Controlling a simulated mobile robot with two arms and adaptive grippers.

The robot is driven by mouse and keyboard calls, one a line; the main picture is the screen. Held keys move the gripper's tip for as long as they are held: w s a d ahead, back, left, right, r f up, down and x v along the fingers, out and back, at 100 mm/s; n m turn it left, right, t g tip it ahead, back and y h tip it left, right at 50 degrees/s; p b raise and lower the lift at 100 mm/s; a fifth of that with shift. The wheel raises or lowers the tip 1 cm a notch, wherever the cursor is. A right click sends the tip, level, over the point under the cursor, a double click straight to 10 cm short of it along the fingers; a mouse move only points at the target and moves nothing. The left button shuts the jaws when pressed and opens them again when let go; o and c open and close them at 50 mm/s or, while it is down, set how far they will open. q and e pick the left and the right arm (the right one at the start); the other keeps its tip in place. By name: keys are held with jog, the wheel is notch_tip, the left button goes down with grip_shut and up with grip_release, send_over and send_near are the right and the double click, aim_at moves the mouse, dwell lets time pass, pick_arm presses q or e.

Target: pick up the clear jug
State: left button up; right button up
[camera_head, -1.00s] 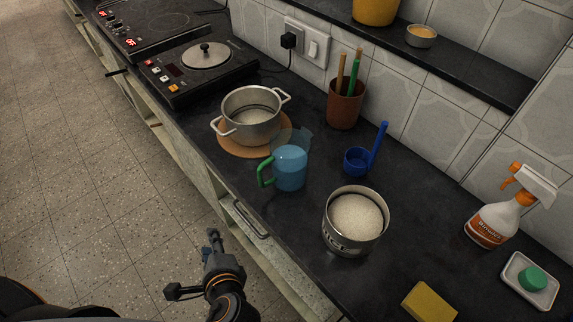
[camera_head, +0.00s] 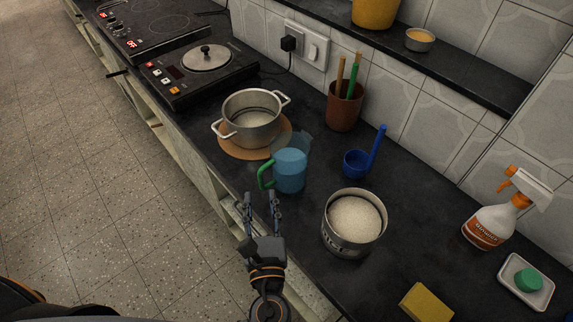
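The clear jug (camera_head: 289,172) stands upright on the dark counter, in the middle of the view. Its body looks blue, with a see-through upper part and a green handle on its left side. I cannot tell whether a fingertip touches the handle.
A steel pot (camera_head: 252,118) on a round wooden board stands close behind the jug. A blue ladle (camera_head: 357,163) and a steel tin of white grains (camera_head: 341,240) are to its right. A brown utensil cup (camera_head: 344,108), yellow sponge (camera_head: 426,303) and spray bottle (camera_head: 490,226) stand farther off.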

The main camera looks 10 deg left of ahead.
aim_at(261, 181)
pick_arm(q)
jog(key=shift+w+a, duration=0.2)
jog(key=shift+w, duration=0.5)
jog(key=p+x, duration=0.1)
jog(key=x, duration=0.3)
jog(key=shift+w+d+r, duration=0.1)
jog(key=shift+w, duration=0.15)
jog(key=shift+w+p, duration=0.3)
jog(key=shift+w, duration=0.15)
grip_shut()
